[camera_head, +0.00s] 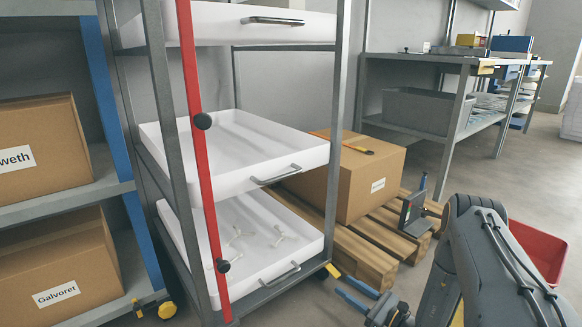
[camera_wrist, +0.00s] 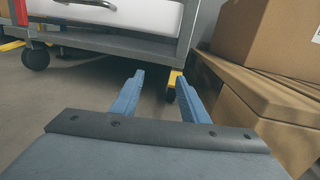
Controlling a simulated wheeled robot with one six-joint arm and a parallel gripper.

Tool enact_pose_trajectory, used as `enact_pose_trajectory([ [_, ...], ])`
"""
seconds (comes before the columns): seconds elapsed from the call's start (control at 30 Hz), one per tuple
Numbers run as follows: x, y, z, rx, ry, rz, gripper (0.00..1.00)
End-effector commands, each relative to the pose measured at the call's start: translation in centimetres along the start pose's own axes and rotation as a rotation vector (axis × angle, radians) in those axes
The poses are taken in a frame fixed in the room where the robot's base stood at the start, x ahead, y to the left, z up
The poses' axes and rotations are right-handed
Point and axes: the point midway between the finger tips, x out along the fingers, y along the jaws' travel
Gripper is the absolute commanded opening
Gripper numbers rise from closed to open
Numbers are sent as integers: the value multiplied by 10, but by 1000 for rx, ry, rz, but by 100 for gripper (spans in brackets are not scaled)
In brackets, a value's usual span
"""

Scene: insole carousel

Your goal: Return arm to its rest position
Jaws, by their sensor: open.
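My arm (camera_head: 487,262) comes in from the lower right in the head view, bent low near the floor. My gripper (camera_head: 344,286) is at its end, low beside the bottom corner of the tray rack. In the wrist view my gripper (camera_wrist: 158,82) shows two blue fingers spread apart with nothing between them. They point toward the rack's lower frame and a caster with a yellow part. Much of my wrist is cut off by the lower edge of the head view.
The grey rack (camera_head: 160,100) holds white trays; the bottom tray (camera_head: 310,245) has several small pale pieces. A carton (camera_head: 345,190) sits on a wooden pallet (camera_head: 345,250) close to my gripper. A red bin (camera_head: 540,250) is behind my arm. Shelves with cartons stand left.

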Motion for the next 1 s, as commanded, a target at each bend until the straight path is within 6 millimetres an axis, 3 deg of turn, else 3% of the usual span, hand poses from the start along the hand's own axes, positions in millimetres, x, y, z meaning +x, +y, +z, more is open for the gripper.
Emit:
enact_pose_trajectory([
  [0.03,11,8,17,-19,24,70,41],
  [0.2,32,54,59,-89,139,330,41],
  [0.4,28,108,103,-220,279,616,41],
  [0.7,-15,166,158,-513,486,1004,41],
  [1.0,-74,184,206,-918,664,1319,41],
])
